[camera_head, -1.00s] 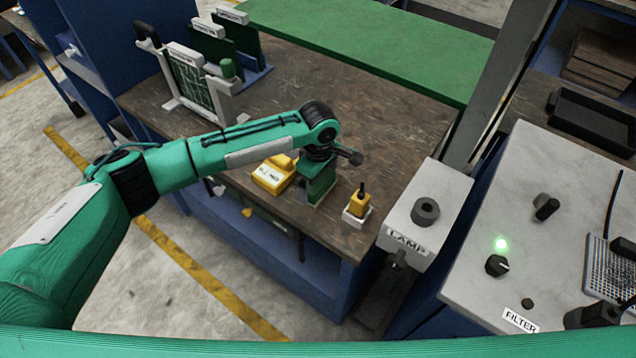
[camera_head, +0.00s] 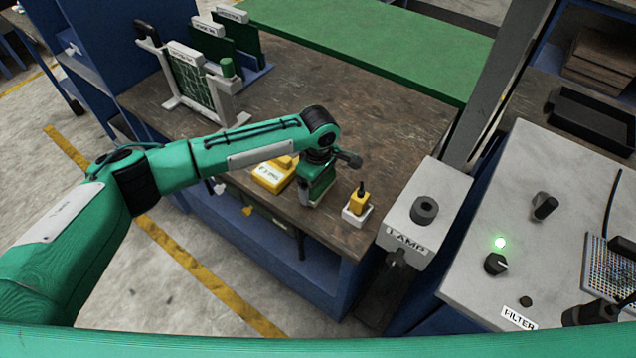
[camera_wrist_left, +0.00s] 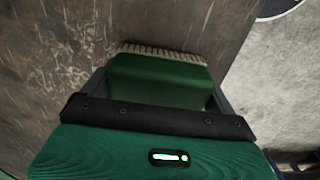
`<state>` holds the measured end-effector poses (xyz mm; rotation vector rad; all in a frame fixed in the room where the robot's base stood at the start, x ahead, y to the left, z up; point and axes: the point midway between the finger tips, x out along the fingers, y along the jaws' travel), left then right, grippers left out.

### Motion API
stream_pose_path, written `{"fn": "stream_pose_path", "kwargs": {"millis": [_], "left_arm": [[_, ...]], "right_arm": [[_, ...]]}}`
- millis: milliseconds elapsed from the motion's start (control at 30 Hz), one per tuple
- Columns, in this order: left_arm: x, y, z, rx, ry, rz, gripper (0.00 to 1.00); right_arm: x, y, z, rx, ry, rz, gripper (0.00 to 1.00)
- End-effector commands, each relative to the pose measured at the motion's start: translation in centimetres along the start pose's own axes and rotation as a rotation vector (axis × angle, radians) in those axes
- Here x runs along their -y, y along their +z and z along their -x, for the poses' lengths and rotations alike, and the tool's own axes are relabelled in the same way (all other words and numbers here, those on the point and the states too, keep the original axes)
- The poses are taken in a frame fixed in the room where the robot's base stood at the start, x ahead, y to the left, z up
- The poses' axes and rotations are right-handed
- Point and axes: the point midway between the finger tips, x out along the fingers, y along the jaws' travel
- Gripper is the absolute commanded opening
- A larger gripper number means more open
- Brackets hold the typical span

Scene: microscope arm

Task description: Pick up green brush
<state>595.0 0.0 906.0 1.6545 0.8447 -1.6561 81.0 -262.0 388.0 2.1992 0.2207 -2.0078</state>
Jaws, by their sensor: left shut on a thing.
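The green brush (camera_head: 318,186) is at the front edge of the brown workbench, below the end of my left arm. In the left wrist view the green brush (camera_wrist_left: 158,78) has a green block body and pale bristles along its far side. My left gripper (camera_head: 319,168) is above it and shut on it. In the left wrist view the dark fingers of my left gripper (camera_wrist_left: 160,95) are on both sides of the block. A thin pale strip shows under the brush in the head view; I cannot tell how far it is off the bench. My right gripper is not in view.
A yellow labelled box (camera_head: 272,176) stands just left of the brush. A small white holder (camera_head: 356,214) with a yellow tool is to its right. A grey lamp box (camera_head: 426,212) stands further right. A board rack (camera_head: 190,85) is at the back left. The bench middle is clear.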

Motion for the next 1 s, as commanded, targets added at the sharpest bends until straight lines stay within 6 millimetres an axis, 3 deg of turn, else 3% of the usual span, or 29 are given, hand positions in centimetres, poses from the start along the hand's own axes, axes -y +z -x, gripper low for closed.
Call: {"fn": "stream_pose_path", "kwargs": {"millis": [267,500,700,1000], "left_arm": [[-0.1,0.0,4.5,0.001,0.005,0.000,0.66],[-0.1,0.0,11.5,0.001,0.006,-0.002,0.66],[-0.1,0.0,16.3,0.000,0.005,-0.001,0.66],[0.0,0.0,19.3,0.000,0.001,-0.001,0.66]], "right_arm": [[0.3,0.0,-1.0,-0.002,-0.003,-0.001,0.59],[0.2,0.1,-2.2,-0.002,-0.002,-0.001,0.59],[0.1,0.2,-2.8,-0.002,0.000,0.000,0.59],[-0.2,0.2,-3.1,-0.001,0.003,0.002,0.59]]}}
